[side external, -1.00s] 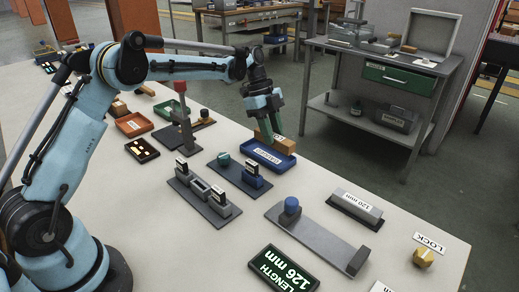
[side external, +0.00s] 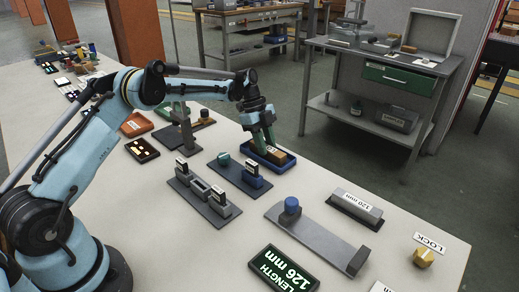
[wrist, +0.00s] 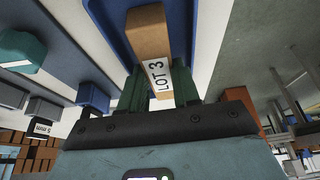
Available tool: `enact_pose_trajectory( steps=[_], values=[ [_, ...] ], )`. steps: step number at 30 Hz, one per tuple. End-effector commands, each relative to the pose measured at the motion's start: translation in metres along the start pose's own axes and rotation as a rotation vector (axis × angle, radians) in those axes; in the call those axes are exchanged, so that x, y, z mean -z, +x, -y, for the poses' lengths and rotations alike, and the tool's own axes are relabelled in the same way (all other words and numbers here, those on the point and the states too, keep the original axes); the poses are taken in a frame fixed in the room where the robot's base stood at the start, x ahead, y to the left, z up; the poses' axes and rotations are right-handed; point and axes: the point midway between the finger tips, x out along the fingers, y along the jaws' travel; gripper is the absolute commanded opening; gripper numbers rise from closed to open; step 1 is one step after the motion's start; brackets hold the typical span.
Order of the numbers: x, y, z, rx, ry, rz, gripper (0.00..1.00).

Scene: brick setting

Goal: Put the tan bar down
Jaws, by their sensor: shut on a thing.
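The tan bar (side external: 277,156) is between the fingers of my gripper (side external: 268,151), which is shut on it. In the side view the bar lies low within the outline of the blue tray (side external: 289,163). I cannot tell whether it touches the tray floor.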

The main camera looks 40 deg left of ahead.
Motion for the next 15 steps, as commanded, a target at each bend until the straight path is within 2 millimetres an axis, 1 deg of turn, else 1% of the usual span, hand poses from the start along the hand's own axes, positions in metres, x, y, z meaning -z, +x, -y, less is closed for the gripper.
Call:
enact_pose_trajectory(
  steps=[4, 5, 6, 7, 15],
  values=[
    [-0.001, 0.0026, 0.0001, 0.0, 0.0, 0.0, 0.0],
    [-0.001, 0.0026, 0.0001, 0.0, 0.0, 0.0, 0.34],
    [-0.0009, 0.0024, 0.0001, 0.0, 0.0, 0.0, 0.4],
    [-0.0009, 0.0024, 0.0001, 0.0, 0.0, 0.0, 0.42],
    [-0.0006, 0.0016, 0.0, 0.0, 0.0, 0.0, 0.42]
  ],
)
